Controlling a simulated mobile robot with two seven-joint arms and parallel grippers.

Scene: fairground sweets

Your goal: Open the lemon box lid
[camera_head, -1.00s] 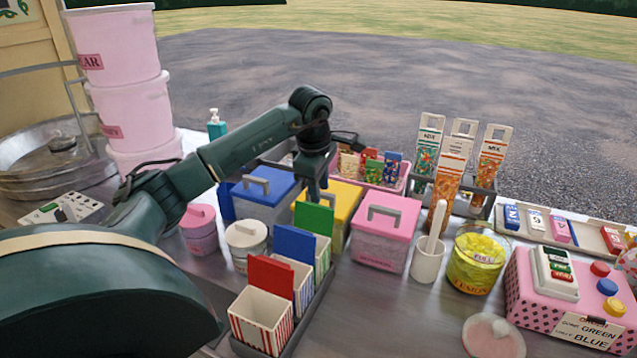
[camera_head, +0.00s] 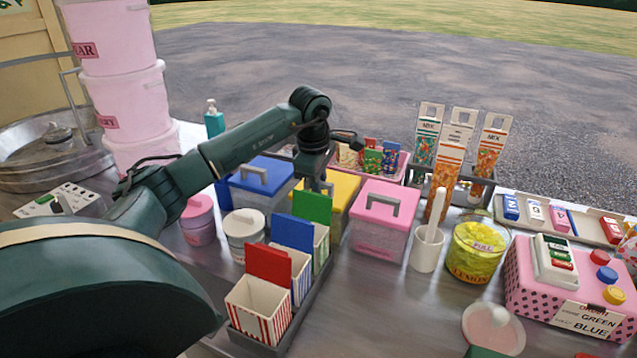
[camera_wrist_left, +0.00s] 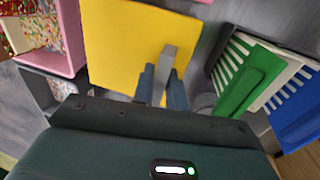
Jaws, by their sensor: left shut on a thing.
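The lemon box is the one with the yellow lid (camera_head: 343,184), between the blue-lidded box and the pink-lidded box. Its lid looks seated on the box, though my arm and the paper boxes hide part of it. My left gripper (camera_head: 318,186) points down over the lid. In the left wrist view the gripper (camera_wrist_left: 163,85) is shut on the grey lid handle (camera_wrist_left: 168,58), with the yellow lid (camera_wrist_left: 125,45) beneath. My right gripper is not in view.
A blue-lidded box (camera_head: 262,176) and pink-lidded box (camera_head: 385,208) stand close on either side. Striped paper boxes (camera_head: 260,305) with coloured flaps stand in front. A candy tray (camera_head: 403,170) lies behind. Lemon tub (camera_head: 474,250) is at right.

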